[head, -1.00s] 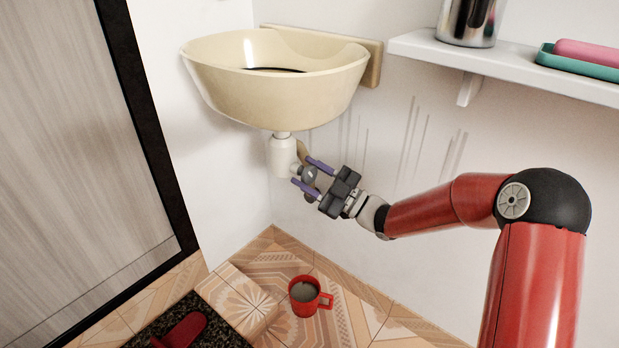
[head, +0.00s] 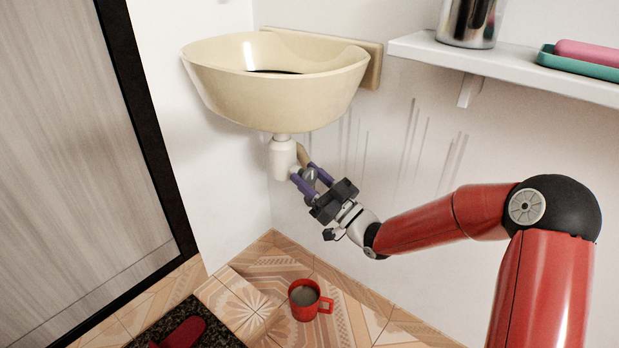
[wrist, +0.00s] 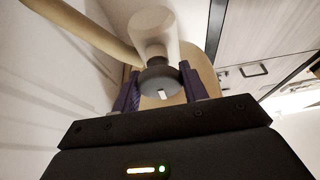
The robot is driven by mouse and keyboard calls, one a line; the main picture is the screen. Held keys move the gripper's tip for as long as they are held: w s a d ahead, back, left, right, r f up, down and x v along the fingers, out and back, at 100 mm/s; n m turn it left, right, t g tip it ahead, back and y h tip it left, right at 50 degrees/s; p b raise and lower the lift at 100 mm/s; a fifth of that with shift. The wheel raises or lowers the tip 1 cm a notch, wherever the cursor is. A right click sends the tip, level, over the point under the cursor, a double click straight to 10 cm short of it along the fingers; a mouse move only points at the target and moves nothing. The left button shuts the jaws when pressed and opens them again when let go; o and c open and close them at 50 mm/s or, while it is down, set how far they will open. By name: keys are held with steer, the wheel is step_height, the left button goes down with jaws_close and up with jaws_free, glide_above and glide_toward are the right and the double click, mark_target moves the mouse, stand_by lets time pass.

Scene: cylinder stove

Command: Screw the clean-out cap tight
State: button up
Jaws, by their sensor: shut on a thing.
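The grey clean-out cap (head: 309,176) sits at the side of the white trap (head: 282,158) under the cream basin (head: 270,95). In the wrist view the round cap (wrist: 160,83) faces me, with a small white mark on its face, in front of the pale trap body (wrist: 155,30). My gripper (head: 308,178) is shut on the cap, with one purple finger on each side of it. The fingers also show in the wrist view (wrist: 158,88). The threads are hidden, so I cannot tell how far the cap is screwed in.
A beige pipe (wrist: 80,28) runs from the trap toward the wall. A white shelf (head: 510,68) with a metal container (head: 467,22) is at upper right. A red mug (head: 305,300) stands on the tiled floor below. A dark mat (head: 215,335) lies at the bottom left.

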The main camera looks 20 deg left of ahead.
steer(key=shift+f, duration=0.1)
steer(key=o, duration=0.9)
steer(key=shift+d, duration=0.1)
steer(key=v, duration=0.7)
steer(key=shift+s+d+f, duration=0.1)
steer(key=shift+s+d, duration=0.1)
steer(key=shift+d, duration=0.15)
